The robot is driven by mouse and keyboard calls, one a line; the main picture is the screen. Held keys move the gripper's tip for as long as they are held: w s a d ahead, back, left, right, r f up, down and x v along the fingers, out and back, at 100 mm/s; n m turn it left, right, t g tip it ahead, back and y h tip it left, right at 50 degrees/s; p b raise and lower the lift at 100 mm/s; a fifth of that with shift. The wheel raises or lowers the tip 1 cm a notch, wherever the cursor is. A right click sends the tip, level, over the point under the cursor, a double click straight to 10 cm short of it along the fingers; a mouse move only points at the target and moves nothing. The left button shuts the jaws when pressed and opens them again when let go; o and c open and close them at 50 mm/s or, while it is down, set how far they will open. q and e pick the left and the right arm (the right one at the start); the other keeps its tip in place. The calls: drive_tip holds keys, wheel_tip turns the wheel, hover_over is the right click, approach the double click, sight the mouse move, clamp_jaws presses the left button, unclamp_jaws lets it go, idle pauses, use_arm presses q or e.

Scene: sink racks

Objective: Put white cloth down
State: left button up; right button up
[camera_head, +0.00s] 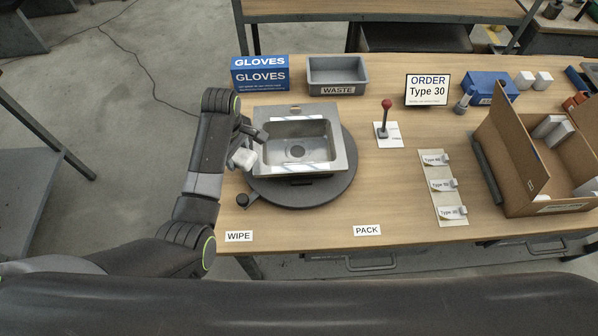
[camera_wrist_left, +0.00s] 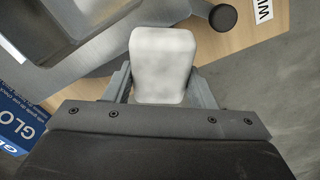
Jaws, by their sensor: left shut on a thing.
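The white cloth (camera_head: 243,158) is a small pale block-like pad at the left side of the sink in the head view. My left gripper (camera_head: 248,146) is shut on it. In the left wrist view the cloth (camera_wrist_left: 163,62) sticks out between the two fingers of my left gripper (camera_wrist_left: 163,85). The cloth is beside the metal sink (camera_head: 334,165), above the left part of the round dark turntable or the table edge; I cannot tell whether it touches anything. The WIPE label (camera_head: 239,236) lies on the table's front left. My right gripper is not in view.
The sink sits on the round dark turntable (camera_head: 330,196) with a black knob (camera_head: 242,199). Behind stand a blue gloves box (camera_head: 260,78) and a grey waste bin (camera_head: 337,88). A red-topped lever (camera_head: 386,118) and an open cardboard box (camera_head: 512,165) are to the right. The table front near PACK (camera_head: 367,230) is clear.

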use_arm(q)
drive_tip(key=shift+s+f, duration=0.35)
drive_tip(key=shift+f, duration=0.2)
drive_tip(key=shift+r+p, duration=0.25)
drive_tip(key=shift+p, duration=0.05)
